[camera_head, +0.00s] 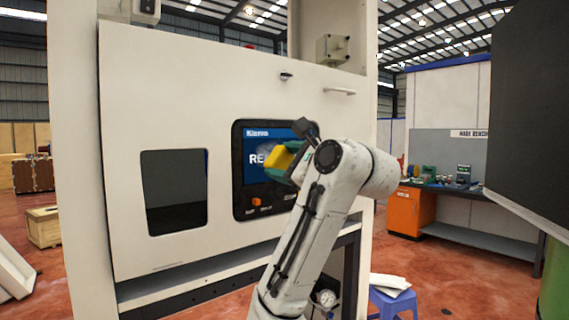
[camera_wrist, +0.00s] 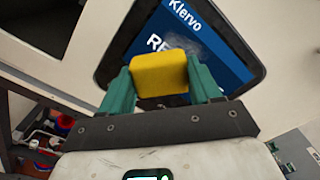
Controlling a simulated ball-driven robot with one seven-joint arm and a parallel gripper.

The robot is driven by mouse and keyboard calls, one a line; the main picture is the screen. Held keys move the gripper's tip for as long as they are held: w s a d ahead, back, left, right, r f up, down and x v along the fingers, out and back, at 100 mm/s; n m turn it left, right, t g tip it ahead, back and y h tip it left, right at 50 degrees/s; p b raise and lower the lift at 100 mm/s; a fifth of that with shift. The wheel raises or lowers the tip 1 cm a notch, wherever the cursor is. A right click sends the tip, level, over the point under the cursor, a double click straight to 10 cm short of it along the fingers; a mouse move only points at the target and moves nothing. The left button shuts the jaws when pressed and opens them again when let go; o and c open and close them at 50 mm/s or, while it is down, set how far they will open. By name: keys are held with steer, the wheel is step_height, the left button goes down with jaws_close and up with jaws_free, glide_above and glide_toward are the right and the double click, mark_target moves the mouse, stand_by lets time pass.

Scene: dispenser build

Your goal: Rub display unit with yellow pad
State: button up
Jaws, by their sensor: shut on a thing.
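The display unit (camera_head: 240,200) is a dark-framed panel with a blue screen reading "Klervo", set in the front of a large white cabinet. In the wrist view the display unit (camera_wrist: 239,78) is tilted, and a pale smudge shows on its blue screen. My gripper (camera_head: 286,160) is in front of the screen's right part. In the wrist view my gripper's green fingers (camera_wrist: 160,84) are shut on the yellow pad (camera_wrist: 160,72). The yellow pad also shows in the head view (camera_head: 277,160). It overlaps the screen; whether it touches cannot be told. The pad and fingers hide part of the screen's lettering.
The white cabinet (camera_head: 200,90) has a dark window (camera_head: 175,190) left of the display and a handle (camera_head: 339,91) at upper right. A workbench (camera_head: 460,193) stands behind at right. A blue stool (camera_head: 392,303) stands low right. A dark panel (camera_head: 535,100) fills the right edge.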

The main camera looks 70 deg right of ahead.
mark_target(257, 158)
steer(key=shift+b+x, duration=0.4)
steer(key=shift+x, duration=2.2)
steer(key=shift+p+x, duration=0.35)
steer(key=shift+x, duration=0.7)
steer(key=shift+s, duration=0.1)
steer(key=s+d+p, duration=0.4)
steer(key=s+d, duration=0.2)
steer(key=d, duration=0.3)
steer(key=shift+d, duration=0.35)
steer(key=shift+w, duration=0.1)
